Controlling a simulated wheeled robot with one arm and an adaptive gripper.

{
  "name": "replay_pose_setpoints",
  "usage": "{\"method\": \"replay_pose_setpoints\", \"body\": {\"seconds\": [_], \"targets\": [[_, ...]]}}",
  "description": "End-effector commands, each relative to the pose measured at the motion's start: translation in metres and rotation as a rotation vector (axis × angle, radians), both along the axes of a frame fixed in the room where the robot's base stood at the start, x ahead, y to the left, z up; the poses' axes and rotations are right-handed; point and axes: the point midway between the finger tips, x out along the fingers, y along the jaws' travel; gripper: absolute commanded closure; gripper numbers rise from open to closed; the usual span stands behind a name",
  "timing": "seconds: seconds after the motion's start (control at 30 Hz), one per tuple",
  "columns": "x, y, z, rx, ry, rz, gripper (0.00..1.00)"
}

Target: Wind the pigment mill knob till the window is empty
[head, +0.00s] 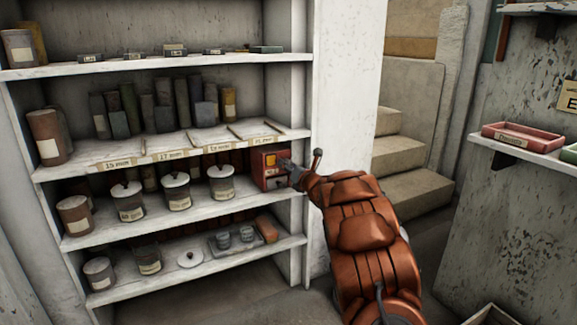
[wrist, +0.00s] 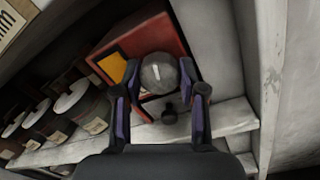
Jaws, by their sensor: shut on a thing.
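The pigment mill is a red box (head: 266,166) at the right end of a middle shelf. In the wrist view the red box (wrist: 163,30) is tilted in the picture, with a yellow-orange window (wrist: 113,68) on its face. The window shows full of colour in the visible part. A grey round knob (wrist: 160,74) with a white mark sits on the front. My gripper (wrist: 160,84) is shut on the knob, one finger on each side. In the head view my gripper (head: 290,167) reaches the box front, and its fingers hide the knob. A small dark knob (wrist: 169,116) shows below.
Lidded jars (head: 221,182) stand left of the mill on the same shelf; they also show in the wrist view (wrist: 75,105). The shelf unit's white side post (head: 300,120) is close on the right. A red tray (head: 522,138) lies on the right-hand shelf. Stone steps (head: 410,190) are behind.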

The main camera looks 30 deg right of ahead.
Motion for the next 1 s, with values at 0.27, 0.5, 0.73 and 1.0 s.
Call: {"method": "replay_pose_setpoints", "body": {"seconds": [0.27,0.5,0.73,1.0], "targets": [[0.0,-0.0004,0.0039,0.261,-0.025,0.0,0.94],[0.0,-0.0008,0.0055,0.488,-0.045,-0.001,0.94],[0.0,-0.0007,0.0052,0.708,-0.063,-0.002,0.94],[-0.0005,-0.0014,0.0048,0.965,-0.086,-0.003,0.94]]}}
